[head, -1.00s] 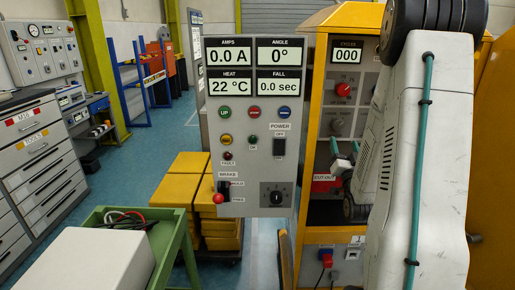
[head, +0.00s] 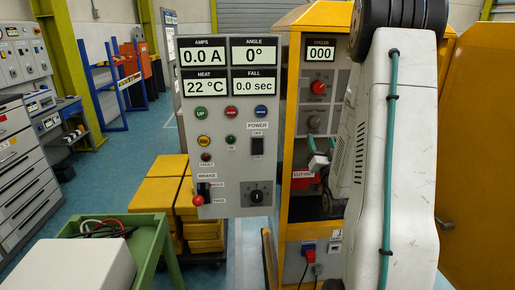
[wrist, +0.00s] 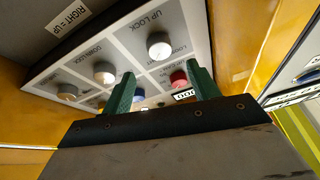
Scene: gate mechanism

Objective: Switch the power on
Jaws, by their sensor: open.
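The power switch (head: 257,145) is a black rocker under the labels POWER and OFF, on the right side of the grey control panel (head: 227,180) in the head view. Its exact rocker position is too small to tell. The panel displays read 0.0 A, 0°, 22 °C and 0.0 sec. My gripper (wrist: 164,88) shows in the wrist view with its two green fingers apart and nothing between them. Beyond the fingers is a different panel (wrist: 128,62) with several knobs, one label reading UP LOCK. The power switch is not recognisable in the wrist view.
A yellow cabinet (head: 296,195) with a CYCLES display stands right of the panel, beside my arm. A red-handled brake lever (head: 198,200) is at the panel's lower left. A green cart (head: 150,240) and yellow blocks (head: 160,195) stand at the lower left.

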